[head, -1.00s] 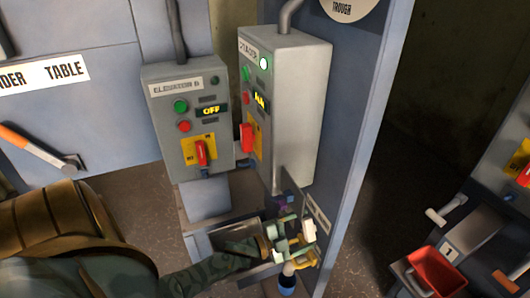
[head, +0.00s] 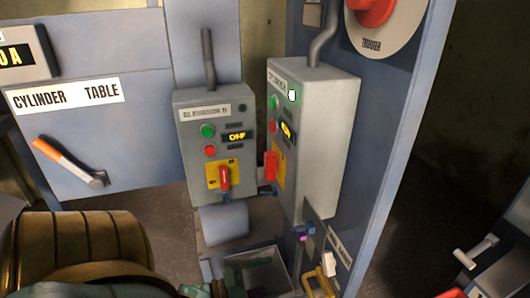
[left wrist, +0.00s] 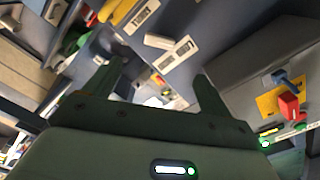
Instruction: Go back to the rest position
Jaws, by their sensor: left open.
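My left gripper (left wrist: 158,84) shows in the left wrist view with its two dark green fingers spread apart and nothing between them. In the head view only parts of my left arm show along the bottom edge, and its fingers cannot be made out there. My right gripper is in neither view.
Two grey control boxes, left (head: 213,140) and right (head: 325,130), stand ahead. Below are an open-topped metal bin (head: 262,268) and small white and yellow handles (head: 326,278). A blue-grey panel (head: 395,150) rises at right. An orange-handled lever (head: 68,160) is at left.

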